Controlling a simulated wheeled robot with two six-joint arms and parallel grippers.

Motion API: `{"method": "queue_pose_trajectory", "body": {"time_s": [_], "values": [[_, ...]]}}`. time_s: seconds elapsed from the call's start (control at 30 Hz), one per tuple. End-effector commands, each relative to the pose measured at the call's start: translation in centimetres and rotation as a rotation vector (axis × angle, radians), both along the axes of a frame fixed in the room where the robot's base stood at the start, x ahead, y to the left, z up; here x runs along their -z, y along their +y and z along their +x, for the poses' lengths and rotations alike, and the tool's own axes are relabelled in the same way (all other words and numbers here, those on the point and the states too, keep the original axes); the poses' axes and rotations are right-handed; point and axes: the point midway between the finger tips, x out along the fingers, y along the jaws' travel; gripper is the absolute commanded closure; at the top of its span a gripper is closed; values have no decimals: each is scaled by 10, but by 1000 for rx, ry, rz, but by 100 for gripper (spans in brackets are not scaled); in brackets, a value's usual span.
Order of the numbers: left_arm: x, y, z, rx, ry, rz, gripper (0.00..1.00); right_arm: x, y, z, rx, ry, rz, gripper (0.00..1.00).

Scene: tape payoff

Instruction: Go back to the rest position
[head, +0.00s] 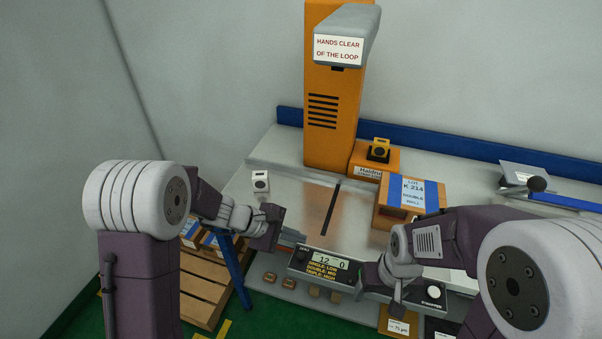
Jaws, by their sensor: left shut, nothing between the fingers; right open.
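My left gripper (294,237) is shut and empty, above the front of the metal worktable (290,190), just behind the control panel (302,274). My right gripper (359,288) is open, by the right part of the panel, and partly covers it. Its fingers are small and dark in this view, and I cannot tell whether they touch the panel. The panel has a display reading about "12 0", with yellow text below it. Both arms are bent and reach in over the table from the sides.
An orange machine column (334,120) with a grey head stands at the back. A cardboard box (392,215) labelled K 214 sits on the right of the table. A small white block (260,181) is at left. A wooden slatted pallet (203,285) stands at lower left. Several small brown pieces lie along the front.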

Motion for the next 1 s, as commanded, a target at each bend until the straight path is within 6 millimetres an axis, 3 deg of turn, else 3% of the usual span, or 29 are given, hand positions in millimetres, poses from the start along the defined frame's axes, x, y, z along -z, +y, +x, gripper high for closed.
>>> {"method": "queue_pose_trajectory", "body": {"time_s": [0.07, 0.17, 0.27, 0.4, 0.5, 0.6, 0.73, 1.0], "values": [[-1, 0, 0, 0, -2, 1, 100, 0, 0, 0, 0, 0, 0, 28], [-20, 1, 6, -2, -50, -2, 100, 0, 0, 0, 0, 0, 0, 28], [-34, 13, -29, 117, -109, 97, 100, 0, 0, 0, 0, 0, 0, 28], [-13, 67, -98, 423, -167, 398, 100, 0, 0, 0, 0, 0, 0, 28], [2, 111, -130, 642, -210, 601, 100, 0, 0, 0, 0, 0, 0, 28], [12, 144, -147, 823, -243, 745, 100, 0, 0, 0, 0, 0, 0, 28], [19, 165, -151, 955, -268, 834, 100, 0, 0, 0, 0, 0, 0, 28], [18, 168, -146, 968, -286, 855, 100, 0, 0, 0, 0, 0, 0, 28]]}}
